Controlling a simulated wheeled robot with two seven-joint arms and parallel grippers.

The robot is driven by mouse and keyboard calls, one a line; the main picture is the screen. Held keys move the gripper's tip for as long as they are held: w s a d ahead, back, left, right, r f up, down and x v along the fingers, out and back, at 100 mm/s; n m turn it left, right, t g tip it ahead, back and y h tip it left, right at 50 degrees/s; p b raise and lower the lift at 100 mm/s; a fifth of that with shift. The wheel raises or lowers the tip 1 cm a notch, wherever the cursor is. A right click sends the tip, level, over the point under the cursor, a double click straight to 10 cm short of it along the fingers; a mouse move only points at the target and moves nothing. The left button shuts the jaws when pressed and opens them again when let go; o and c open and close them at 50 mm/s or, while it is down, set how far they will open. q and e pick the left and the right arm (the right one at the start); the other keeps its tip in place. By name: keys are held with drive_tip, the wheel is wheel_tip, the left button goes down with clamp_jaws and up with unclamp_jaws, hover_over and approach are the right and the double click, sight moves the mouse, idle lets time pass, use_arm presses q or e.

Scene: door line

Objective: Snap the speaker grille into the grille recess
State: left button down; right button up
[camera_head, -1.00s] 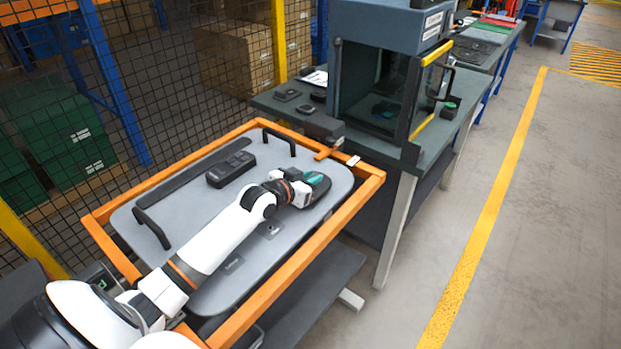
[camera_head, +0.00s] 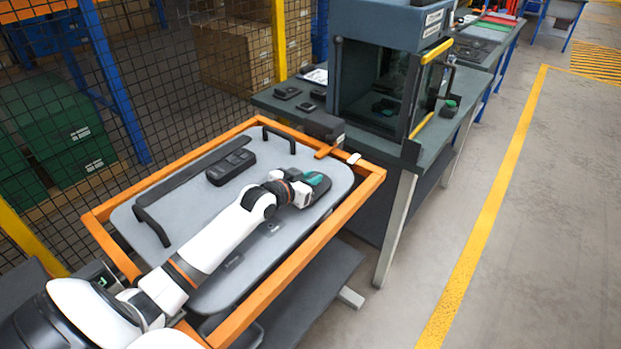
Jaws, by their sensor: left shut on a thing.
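My left gripper (camera_head: 303,192) is at the right part of the grey door panel (camera_head: 200,262), low over its surface. It is shut on a dark, rounded piece, the speaker grille (camera_head: 321,190), which shows just beyond the fingers with a teal patch on top. The grille is at or just above the panel; I cannot tell whether it touches. The grille recess is not visible, and the hand and grille cover that part of the panel. My right gripper is not in view.
The panel lies in an orange frame (camera_head: 262,298). It carries a black switch block (camera_head: 230,167), a long dark armrest strip (camera_head: 185,176) and raised handles. A dark bench with an enclosed machine (camera_head: 385,75) stands behind. The floor at right is clear.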

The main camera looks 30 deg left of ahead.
use_arm(q)
drive_tip(key=shift+f+b, duration=0.4)
drive_tip(key=shift+f, duration=0.35)
idle(0.7)
drive_tip(key=c, duration=1.2)
unclamp_jaws()
drive_tip(key=shift+r, duration=0.1)
drive_tip(key=b+v, duration=0.1)
drive_tip(key=v, duration=1.1)
